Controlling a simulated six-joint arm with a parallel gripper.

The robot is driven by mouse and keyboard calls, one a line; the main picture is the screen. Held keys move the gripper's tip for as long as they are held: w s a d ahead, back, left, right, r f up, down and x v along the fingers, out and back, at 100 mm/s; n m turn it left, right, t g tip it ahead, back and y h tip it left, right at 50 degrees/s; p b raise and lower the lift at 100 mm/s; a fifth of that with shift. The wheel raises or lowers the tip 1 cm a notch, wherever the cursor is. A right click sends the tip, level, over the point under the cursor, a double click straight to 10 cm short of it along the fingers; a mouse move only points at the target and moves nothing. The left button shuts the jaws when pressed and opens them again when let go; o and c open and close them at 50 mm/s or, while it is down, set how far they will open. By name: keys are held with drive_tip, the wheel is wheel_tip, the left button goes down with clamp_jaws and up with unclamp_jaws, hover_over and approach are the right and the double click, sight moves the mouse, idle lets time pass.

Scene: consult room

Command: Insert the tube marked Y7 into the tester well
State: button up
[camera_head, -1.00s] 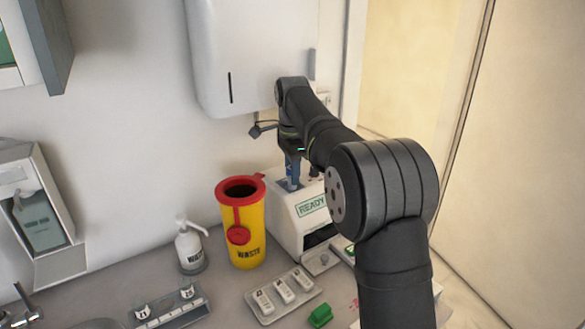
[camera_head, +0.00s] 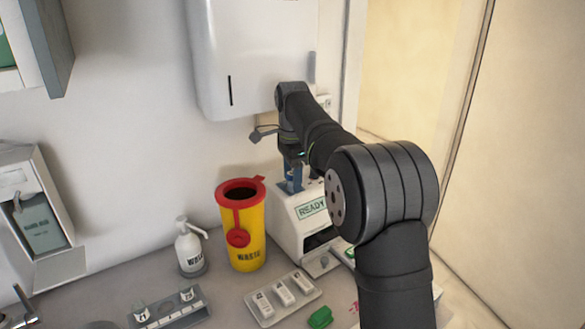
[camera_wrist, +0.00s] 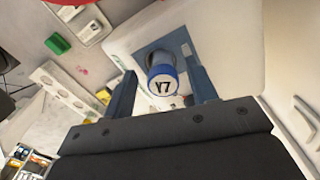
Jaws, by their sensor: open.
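The tube marked Y7 (camera_wrist: 163,86) shows in the wrist view as a blue-rimmed white cap over a short grey-blue body. It stands in the dark square well plate (camera_wrist: 181,42) on top of the white tester; how deep it sits cannot be told. My gripper (camera_wrist: 161,86) is open, with one blue finger on each side of the cap and gaps visible. In the head view my gripper (camera_head: 293,178) is over the top of the tester (camera_head: 287,222), which has a READY label. The tube cannot be made out there.
A yellow waste bin (camera_head: 251,247) with a red lid stands close left of the tester. A wash bottle (camera_head: 190,248), a tray of white cassettes (camera_head: 262,306), a green block (camera_head: 320,317) and a small grey rack (camera_head: 172,317) are on the counter. A wall dispenser (camera_head: 255,60) hangs behind.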

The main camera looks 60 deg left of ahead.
wheel_tip(320, 180, up, 12)
idle(0.5)
drive_tip(key=shift+f, duration=0.2)
idle(0.4)
wheel_tip(320, 180, down, 12)
drive_tip(key=shift+r, duration=0.1)
idle(0.6)
drive_tip(key=shift+r, duration=0.15)
wheel_tip(320, 180, up, 11)
wheel_tip(320, 180, down, 11)
drive_tip(key=shift+f, duration=0.1)
wheel_tip(320, 180, up, 8)
drive_tip(key=shift+f, duration=0.2)
idle(0.9)
